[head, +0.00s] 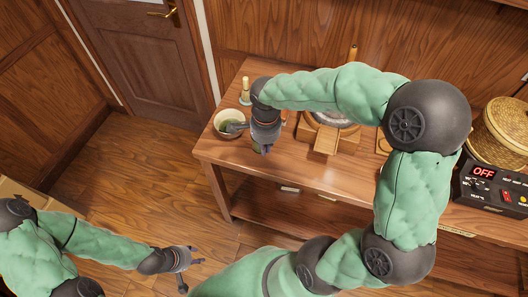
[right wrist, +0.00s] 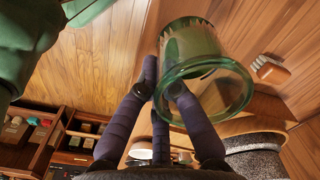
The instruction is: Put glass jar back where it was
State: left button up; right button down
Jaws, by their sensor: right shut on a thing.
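The glass jar (right wrist: 205,75) is clear and greenish, and its round rim faces the right wrist camera. My right gripper (right wrist: 163,85) is shut on the jar's wall near the rim. In the head view my right gripper (head: 249,138) is over the left end of the wooden table (head: 232,153). A round pale vessel (head: 217,121) with green inside shows at its fingertips; I cannot tell whether this is the jar. My left gripper (head: 190,272) is open and empty, low in front of the table.
A candle-like bottle (head: 245,85) stands at the table's back left. A round press with a wooden spout (head: 325,140) stands right of my right gripper. A black heater box reading OFF (head: 490,185) and a woven basket (head: 505,125) are at the right. The table's front left is clear.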

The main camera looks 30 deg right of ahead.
jog(key=w+f, duration=0.1)
jog(key=w+d+f+b, duration=0.1)
jog(key=f, duration=0.1)
jog(key=w+d+f, duration=0.1)
jog(key=f, duration=0.1)
jog(key=shift+w+f, duration=0.1)
jog(key=shift+w, duration=0.1)
jog(key=shift+w+f+b, duration=0.2)
jog(key=shift+f+b, duration=0.7)
jog(key=shift+f, duration=0.75)
jog(key=shift+f, duration=0.2)
jog(key=c, duration=1.4)
grip_release()
jog(key=shift+r, duration=0.1)
jog(key=shift+r, duration=0.35)
notch_tip(320, 180, up, 12)
jog(key=p, duration=0.4)
jog(key=shift+s+f, duration=0.1)
jog(key=shift+f, duration=0.15)
